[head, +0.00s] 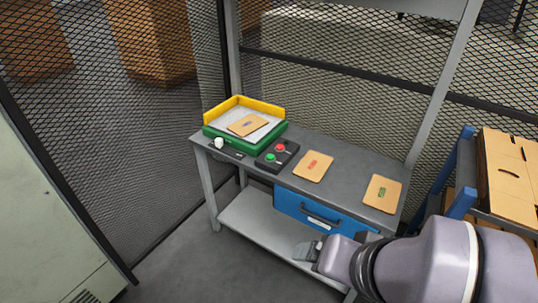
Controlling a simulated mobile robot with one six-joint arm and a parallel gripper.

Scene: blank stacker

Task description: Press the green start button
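The green start button (270,157) sits on a dark control box (285,162) on the grey workbench, beside a red button (280,148). The box stands just right of the green and yellow tray. My gripper (303,251) is at the lower middle, in front of the bench and below its top, well apart from the button. It is small in the picture and I cannot tell whether its fingers are open or shut.
The workbench (337,194) carries a green tray with a yellow rim (243,105) holding a cardboard blank (248,124). Two more blanks (313,166) (382,193) lie to the right. A blue drawer (316,214) hangs underneath. Mesh fencing stands behind; a blue rack (462,200) stands right.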

